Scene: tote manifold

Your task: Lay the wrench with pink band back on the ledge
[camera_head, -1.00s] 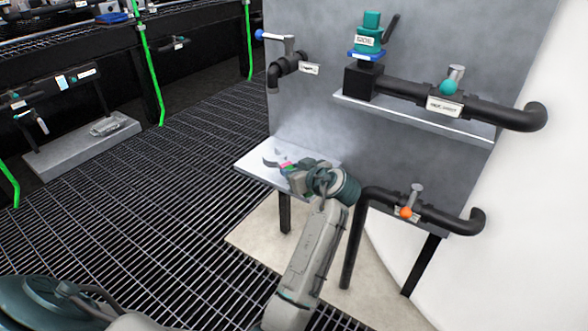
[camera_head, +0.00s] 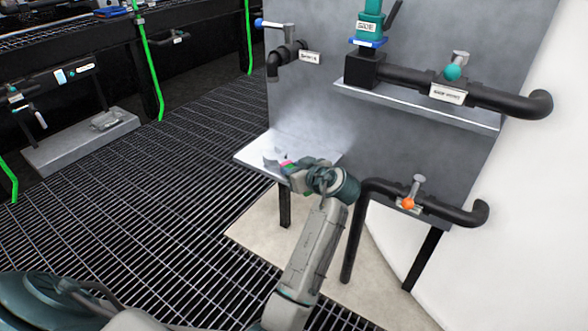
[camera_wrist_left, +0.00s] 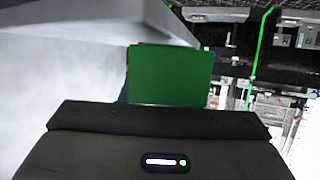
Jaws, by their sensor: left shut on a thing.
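The wrench (camera_head: 271,161) shows its grey open jaw and a pink band (camera_head: 286,164) in the head view. My left gripper (camera_head: 293,170) is shut on the wrench just behind the band. The wrench's jaw points left, over the pale grey ledge (camera_head: 254,156). I cannot tell whether it touches the ledge or hangs just above it. The gripper hides the rest of the wrench. In the left wrist view a green block stands in front of the gripper body, and I cannot make out the wrench there. My right gripper is not in view.
A grey panel (camera_head: 310,100) rises behind the ledge. A black pipe with an orange-knobbed valve (camera_head: 408,203) runs right of my gripper. Above it, a shelf (camera_head: 420,107) sits under a pipe with a teal knob (camera_head: 452,72). Open grating floor (camera_head: 150,210) lies to the left.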

